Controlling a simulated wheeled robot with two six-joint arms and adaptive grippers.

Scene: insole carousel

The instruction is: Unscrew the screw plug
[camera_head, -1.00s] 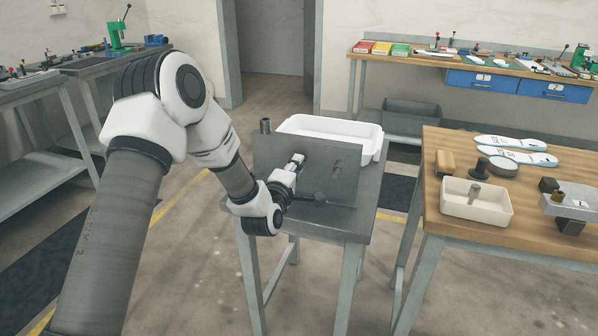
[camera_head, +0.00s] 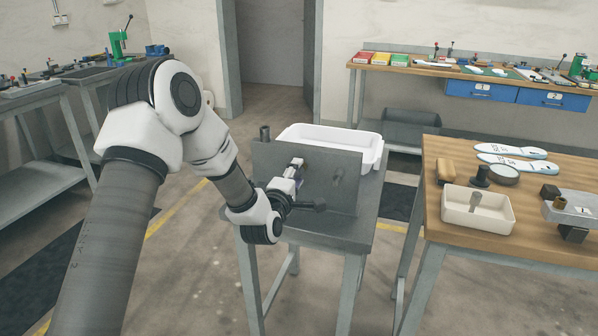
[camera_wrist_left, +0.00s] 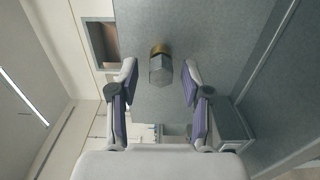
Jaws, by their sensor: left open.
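The screw plug (camera_wrist_left: 160,66) shows in the left wrist view as a grey faceted head with a brass-coloured collar, set against a grey upright plate. My left gripper (camera_head: 297,164) is at the front of that plate (camera_head: 268,165) in the head view. Its fingers are open, one on each side of the plug in the wrist view, with a gap to it on both sides. In the head view I cannot make out the plug near the gripper. My right gripper is not in view.
A white tray (camera_head: 369,153) stands behind the plate on a grey stand. At right, a wooden table (camera_head: 440,228) carries a cream bin (camera_head: 502,222), insoles (camera_head: 515,149) and a metal fixture (camera_head: 570,207).

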